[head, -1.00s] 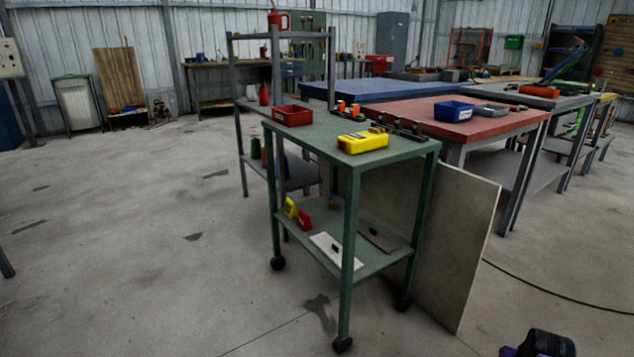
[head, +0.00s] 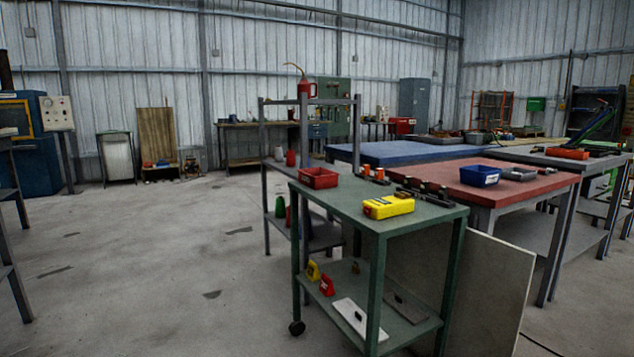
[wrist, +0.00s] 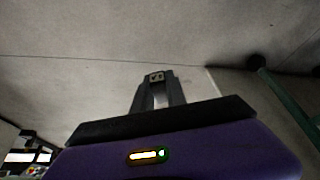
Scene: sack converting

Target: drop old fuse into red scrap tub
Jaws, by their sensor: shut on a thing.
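A red tub (head: 318,178) with a pale label stands on the far left corner of the green trolley's top shelf (head: 345,200). It is open at the top, but its inside is mostly hidden. My gripper (wrist: 157,90) shows in the wrist view, pointing out over bare concrete floor. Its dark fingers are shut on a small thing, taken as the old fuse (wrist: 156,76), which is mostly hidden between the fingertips. The gripper is out of the head view and well apart from the tub.
A yellow instrument (head: 388,206), small orange-and-black parts (head: 374,173) and a dark row of holders (head: 425,192) share the trolley top. A blue bin (head: 480,176) sits on the red bench. A pale panel (head: 488,290) leans beside the trolley. Floor at left is clear.

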